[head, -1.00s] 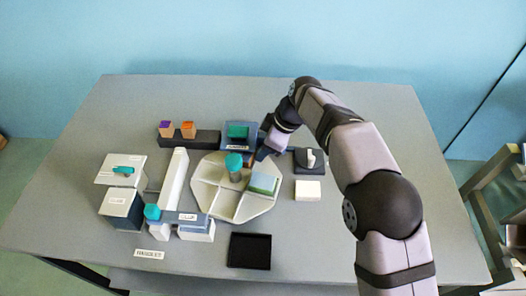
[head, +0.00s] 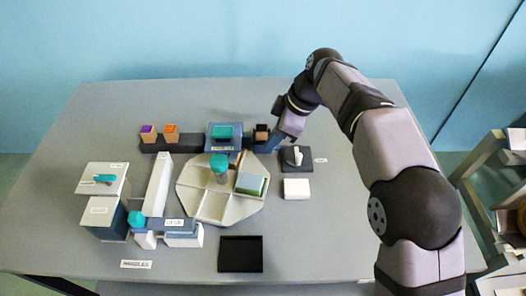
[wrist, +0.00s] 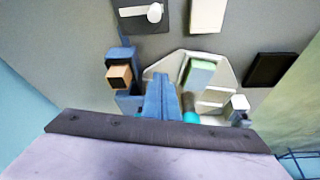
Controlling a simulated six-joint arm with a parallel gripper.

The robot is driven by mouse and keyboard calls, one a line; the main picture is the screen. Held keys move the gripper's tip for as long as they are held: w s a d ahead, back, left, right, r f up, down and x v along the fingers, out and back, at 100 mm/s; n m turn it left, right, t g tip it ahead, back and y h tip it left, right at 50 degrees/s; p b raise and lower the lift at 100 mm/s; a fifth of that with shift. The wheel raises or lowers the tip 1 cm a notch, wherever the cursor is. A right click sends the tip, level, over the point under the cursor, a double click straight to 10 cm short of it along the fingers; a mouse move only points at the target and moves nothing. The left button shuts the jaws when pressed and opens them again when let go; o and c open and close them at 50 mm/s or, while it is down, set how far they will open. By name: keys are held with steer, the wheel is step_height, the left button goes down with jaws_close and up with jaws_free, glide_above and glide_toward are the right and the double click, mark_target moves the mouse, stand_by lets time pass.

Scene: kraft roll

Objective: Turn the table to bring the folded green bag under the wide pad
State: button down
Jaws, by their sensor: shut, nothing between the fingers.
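The pale round turntable (head: 210,207) has raised dividers and stands mid-table. The folded green bag (head: 250,183) lies flat in its right-hand compartment; it also shows in the wrist view (wrist: 200,73). A teal-topped cylinder (head: 219,165) stands at the turntable's back. A blue station with a teal top (head: 221,132) stands behind the turntable, and the bag is not under it. I cannot tell for sure which part is the wide pad. My gripper (head: 270,147) is just behind and right of the turntable, its blue fingers (wrist: 160,95) together and empty.
A wooden block (head: 262,132) sits close beside my gripper. Purple-topped (head: 148,133) and orange-topped (head: 171,133) blocks stand on a dark rail. A dark base with a white lever (head: 296,157), a white block (head: 296,189) and a black tray (head: 240,254) lie right and front.

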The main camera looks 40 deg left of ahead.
steer(key=shift+v, duration=1.9)
steer(key=c, duration=2.1)
jaws_free()
steer(key=o, duration=0.5)
steer(key=shift+s+a, duration=0.2)
steer(key=shift+s, duration=0.2)
steer(key=o, duration=0.4)
steer(key=s+a+r, duration=0.1)
steer(key=s, duration=0.1)
steer(key=s+a+r+n, duration=0.1)
steer(key=s, duration=0.2)
steer(key=s+a+r+n+b, duration=0.1)
steer(key=s, duration=0.2)
steer(key=shift+a+r, duration=0.3)
steer(key=shift+a, duration=0.05)
steer(key=s+r+n, duration=0.2)
steer(key=s+r, duration=0.1)
steer(key=s, duration=0.7)
steer(key=shift+w+d+f+m+t+y+b, duration=0.25)
steer(key=shift+w+m+t, duration=0.4)
steer(key=shift+m, duration=1.5)
steer(key=shift+w+d+f+m+t+h, duration=0.1)
steer(key=shift+w+f+m+t, duration=0.5)
steer(key=shift+m, duration=1.6)
steer(key=shift+w+d+f+m+t+y+b, duration=0.15)
steer(key=shift+w+m+t, duration=0.5)
steer(key=shift+m, duration=1.5)
steer(key=shift+w, duration=0.2)
